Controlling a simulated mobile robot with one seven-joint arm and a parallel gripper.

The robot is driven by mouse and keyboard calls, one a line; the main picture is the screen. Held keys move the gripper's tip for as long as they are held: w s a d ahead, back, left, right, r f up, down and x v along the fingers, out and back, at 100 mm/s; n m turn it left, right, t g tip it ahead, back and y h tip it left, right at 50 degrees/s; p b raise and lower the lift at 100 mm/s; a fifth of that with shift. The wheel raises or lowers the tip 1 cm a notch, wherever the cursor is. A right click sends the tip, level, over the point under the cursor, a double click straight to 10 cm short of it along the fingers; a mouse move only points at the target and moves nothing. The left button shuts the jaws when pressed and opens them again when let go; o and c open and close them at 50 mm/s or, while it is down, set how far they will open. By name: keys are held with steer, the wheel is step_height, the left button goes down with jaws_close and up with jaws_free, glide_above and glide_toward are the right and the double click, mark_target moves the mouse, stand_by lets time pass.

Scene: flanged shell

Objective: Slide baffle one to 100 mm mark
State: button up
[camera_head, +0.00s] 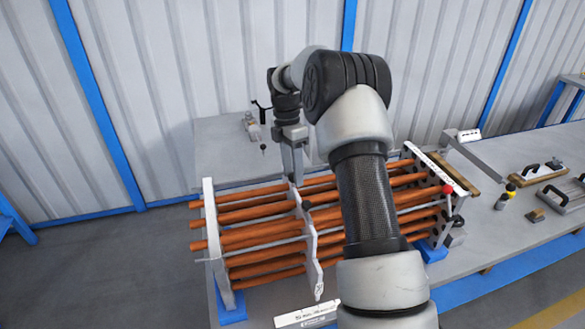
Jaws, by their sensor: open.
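The tube bundle has copper-coloured tubes (255,236) running left to right between a pale end plate (218,245) and a drilled plate at the right (440,170). A thin pale baffle (308,245) stands upright across the tubes, left of the middle. I take it to be baffle one. My gripper (292,180) points down at the back of the bundle, by the baffle's upper rear end. It is open. I cannot tell whether its fingers straddle or touch the baffle. My arm hides the bundle's right-middle part. No 100 mm mark is readable.
The grey bench (230,150) carries the bundle, which sits on blue supports (232,308). A printed label plate (306,315) lies in front. A small tool (252,128) is behind. Handled plates (537,172) and a small bottle (507,196) lie to the right.

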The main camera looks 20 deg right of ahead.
steer(key=w+r, duration=0.3)
steer(key=r, duration=1.4)
steer(key=shift+w+a, duration=0.15)
steer(key=shift+a, duration=0.15)
